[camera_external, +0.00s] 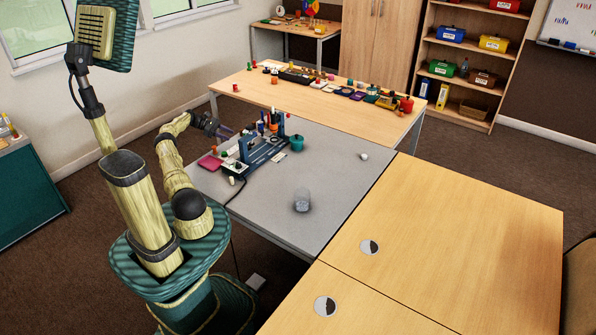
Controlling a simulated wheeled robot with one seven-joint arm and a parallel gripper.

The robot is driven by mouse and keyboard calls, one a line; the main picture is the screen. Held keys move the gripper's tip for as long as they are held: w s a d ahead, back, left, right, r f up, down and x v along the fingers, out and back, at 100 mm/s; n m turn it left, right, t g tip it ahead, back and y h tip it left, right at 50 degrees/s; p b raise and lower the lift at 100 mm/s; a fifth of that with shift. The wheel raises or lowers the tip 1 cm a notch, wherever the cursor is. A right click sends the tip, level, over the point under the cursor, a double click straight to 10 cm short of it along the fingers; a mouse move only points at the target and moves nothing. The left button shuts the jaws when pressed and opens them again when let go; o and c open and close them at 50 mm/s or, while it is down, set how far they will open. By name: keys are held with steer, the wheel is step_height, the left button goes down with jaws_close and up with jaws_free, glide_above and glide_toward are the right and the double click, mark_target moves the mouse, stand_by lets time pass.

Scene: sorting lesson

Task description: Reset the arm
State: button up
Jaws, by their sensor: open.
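My arm is bent, with its forearm raised over the left edge of the grey table (325,223). My gripper (222,131) is at the end of the arm, above the table's left back part, near a blue device (262,153). The gripper is open, and I see nothing held in it. Its fingers are small and dark in this view, and their exact gap is hard to make out.
A pink pad (210,163), a teal pot (297,143), a clear glass (302,201) and a small white ball (363,156) are on the grey table. Many small items line the wooden table (270,90) behind. The right wooden tables (450,230) are mostly clear.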

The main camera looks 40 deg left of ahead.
steer(key=w+d+r+m+g+p, duration=0.1)
steer(key=w+d+r+m, duration=0.2)
steer(key=d, duration=0.4)
steer(key=w+d+r+m+g+y+p, duration=0.1)
steer(key=w+d+r+m, duration=0.25)
steer(key=d, duration=0.35)
steer(key=w+d+r+m+g+p, duration=0.1)
steer(key=w+d+r+m+p, duration=0.1)
steer(key=d+r, duration=0.3)
steer(key=s+d+f+m+g+y+b, duration=0.1)
steer(key=s+d+f+m+y, duration=0.25)
steer(key=d, duration=0.45)
steer(key=s+d+f+m+g+y+b, duration=0.1)
steer(key=s+d+f+m+g+y, duration=0.2)
steer(key=d, duration=0.5)
steer(key=s+m+t+y+b, duration=0.35)
steer(key=s+m, duration=0.35)
steer(key=s, duration=1.8)
steer(key=w+p+v, duration=0.2)
steer(key=p+v, duration=0.7)
steer(key=p, duration=0.1)
steer(key=w+d+r+p+v, duration=0.1)
steer(key=w+p+v, duration=0.1)
steer(key=p+v, duration=0.8)
steer(key=shift+d+y, duration=0.25)
steer(key=shift+y, duration=0.15)
steer(key=shift+w, duration=0.15)
